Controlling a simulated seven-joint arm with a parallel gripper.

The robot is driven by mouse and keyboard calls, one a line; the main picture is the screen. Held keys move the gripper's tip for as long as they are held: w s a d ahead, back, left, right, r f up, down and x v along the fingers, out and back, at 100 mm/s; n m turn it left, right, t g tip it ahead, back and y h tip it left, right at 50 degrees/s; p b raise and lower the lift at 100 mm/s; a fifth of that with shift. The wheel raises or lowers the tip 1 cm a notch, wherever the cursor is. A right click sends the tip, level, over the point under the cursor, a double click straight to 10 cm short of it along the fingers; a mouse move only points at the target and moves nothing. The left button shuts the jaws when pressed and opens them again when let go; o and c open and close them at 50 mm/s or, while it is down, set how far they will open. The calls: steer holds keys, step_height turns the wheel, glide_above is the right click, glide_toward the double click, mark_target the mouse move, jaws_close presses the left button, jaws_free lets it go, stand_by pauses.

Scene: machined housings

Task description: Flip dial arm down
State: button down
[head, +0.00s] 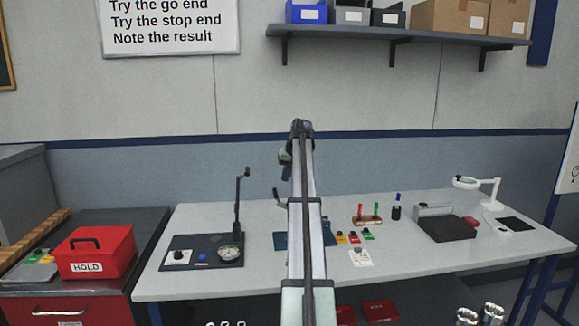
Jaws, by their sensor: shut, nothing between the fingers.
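A dark base plate (180,244) lies at the left of the grey workbench. On it are a round dial gauge (230,254), a white knob panel (178,257) and a blue button. Which part is the dial arm is not clear. A second dark blue base (280,241) is partly hidden behind my arm, and a small dark lever-like piece (279,198) shows above it. My arm rises through the middle of the view; my gripper's fingers are hidden.
A red HOLD box (95,252) stands on the left cabinet. Colored blocks (354,238), a wooden rack (367,220), a dark flat device (446,227) and a white magnifier lamp (489,188) stand at right. Bare bench lies between post and arm. A shelf (400,36) hangs above.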

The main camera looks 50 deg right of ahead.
steer(key=shift+w+a+f, duration=0.3)
steer(key=shift+f, duration=0.3)
steer(key=shift+w+a+f, duration=0.25)
steer(key=shift+w+f, duration=0.1)
steer(key=shift+f, duration=0.25)
steer(key=shift+w+a+f, duration=0.3)
steer(key=shift+f, duration=0.3)
